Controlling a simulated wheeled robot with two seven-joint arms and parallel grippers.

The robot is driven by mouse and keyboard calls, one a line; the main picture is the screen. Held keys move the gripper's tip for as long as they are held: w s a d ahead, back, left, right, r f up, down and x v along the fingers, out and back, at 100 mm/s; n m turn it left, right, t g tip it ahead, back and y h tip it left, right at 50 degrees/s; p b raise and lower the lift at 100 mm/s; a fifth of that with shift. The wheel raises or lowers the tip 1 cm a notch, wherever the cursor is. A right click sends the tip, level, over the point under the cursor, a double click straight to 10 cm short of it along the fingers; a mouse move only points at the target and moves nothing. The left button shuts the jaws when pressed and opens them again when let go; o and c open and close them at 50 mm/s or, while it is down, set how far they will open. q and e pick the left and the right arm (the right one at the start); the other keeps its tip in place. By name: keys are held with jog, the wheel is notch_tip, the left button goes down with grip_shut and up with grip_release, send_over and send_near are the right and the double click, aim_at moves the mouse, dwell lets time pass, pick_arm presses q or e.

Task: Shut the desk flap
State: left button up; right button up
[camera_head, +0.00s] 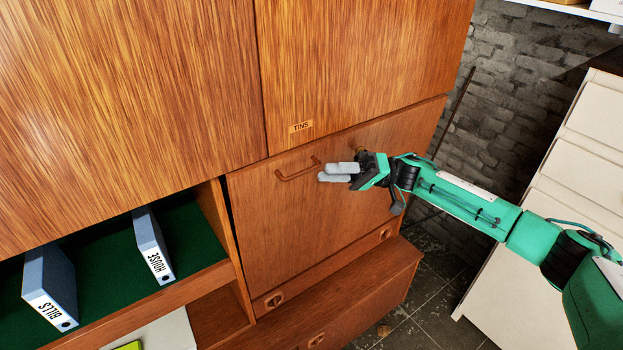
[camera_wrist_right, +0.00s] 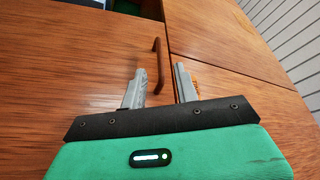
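The desk flap (camera_head: 290,225) is a wooden panel with a bar handle (camera_head: 298,170) near its top edge. It stands upright, close under the door labelled TINS; a thin dark gap shows along its left edge. I cannot tell whether it is fully flush. My right gripper (camera_head: 322,173) is in front of the flap, its fingertips just right of the handle. My left gripper is in neither view.
The TINS door (camera_head: 360,60) is above the flap. Left is an open green-lined shelf (camera_head: 95,240) with binders marked BILLS (camera_head: 50,292) and HOUSE (camera_head: 152,245). A lower wooden drawer unit (camera_head: 365,300) juts out below. A white drawer cabinet (camera_head: 560,200) stands at right.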

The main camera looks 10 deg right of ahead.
jog(key=b+v, duration=0.1)
jog(key=v, duration=0.6)
jog(key=shift+b, duration=0.35)
jog(key=shift+c, duration=0.4)
